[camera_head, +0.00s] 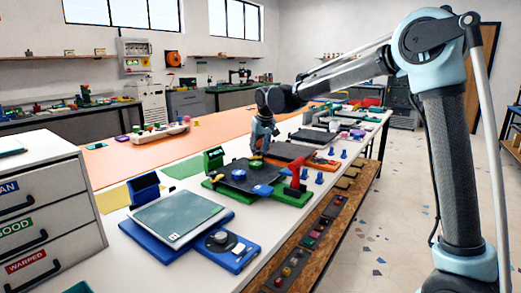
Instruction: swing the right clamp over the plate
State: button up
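A green printer base (292,200) stands mid-table in the head view, with a dark plate (245,181) on top. The red clamp appears upright, not lying across the plate. My gripper (257,152) points down at the plate's far edge, left of and behind the red clamp, apart from it. Its fingers are too small to tell open from shut.
Nearer stands a blue printer (238,254) with a grey-green plate (180,211). Behind the green one is an orange printer (325,164) with a dark plate, with blue pegs (319,178) beside it. A white drawer cabinet (72,190) stands at left. Orange mat (130,165) is largely clear.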

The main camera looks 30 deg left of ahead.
grip_shut()
jog(key=shift+n, duration=0.3)
jog(key=shift+w+d+n+g+y, duration=0.15)
jog(key=shift+n+g, duration=0.25)
jog(key=shift+n, duration=0.6)
jog(key=shift+w+n+g+y, duration=0.1)
jog(key=shift+n+g+y, duration=0.25)
jog(key=shift+n, duration=0.65)
jog(key=o, duration=0.5)
grip_release()
jog(key=shift+s, duration=0.1)
